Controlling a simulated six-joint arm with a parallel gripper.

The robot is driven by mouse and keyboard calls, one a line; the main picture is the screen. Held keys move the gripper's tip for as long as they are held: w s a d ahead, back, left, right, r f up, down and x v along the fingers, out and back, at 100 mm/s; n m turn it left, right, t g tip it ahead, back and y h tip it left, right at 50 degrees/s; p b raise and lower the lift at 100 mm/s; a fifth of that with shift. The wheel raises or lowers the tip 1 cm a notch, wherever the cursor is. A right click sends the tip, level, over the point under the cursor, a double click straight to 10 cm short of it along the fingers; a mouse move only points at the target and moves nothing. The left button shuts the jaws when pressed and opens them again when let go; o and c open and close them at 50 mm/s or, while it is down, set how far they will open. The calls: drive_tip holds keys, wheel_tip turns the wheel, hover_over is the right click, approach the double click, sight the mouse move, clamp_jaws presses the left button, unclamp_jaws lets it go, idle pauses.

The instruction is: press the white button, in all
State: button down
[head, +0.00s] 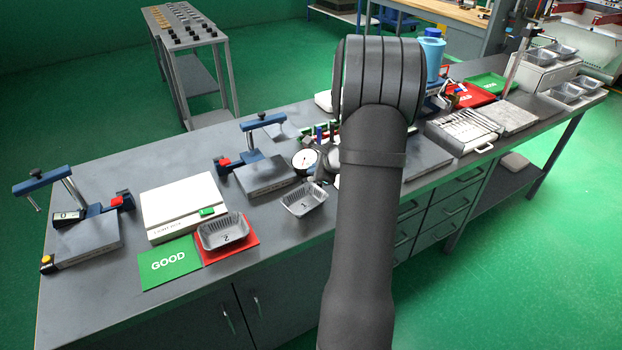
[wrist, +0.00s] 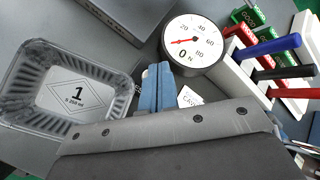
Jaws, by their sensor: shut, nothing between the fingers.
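I cannot make out a white button in either view; my arm hides the middle of the bench in the head view. My gripper (wrist: 157,74) shows in the wrist view with its blue fingers shut together and nothing between them. A small white label (wrist: 189,97), partly hidden, lies right of the fingers. A foil tray marked 1 (wrist: 22,99) lies to their left. In the head view the gauge (head: 304,160) and this tray (head: 303,209) are left of my arm.
Another foil tray marked 2 (head: 224,243) sits on a red card (head: 250,243), beside a green GOOD card (head: 168,262) and a white scale-like box (head: 180,201). Blue-armed stands (head: 262,175) flank the box. Pens (wrist: 272,47) stand right of the gauge.

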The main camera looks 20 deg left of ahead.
drive_tip(key=shift+r, duration=2.5)
drive_tip(key=shift+f, duration=0.1)
wheel_tip(320, 180, up, 4)
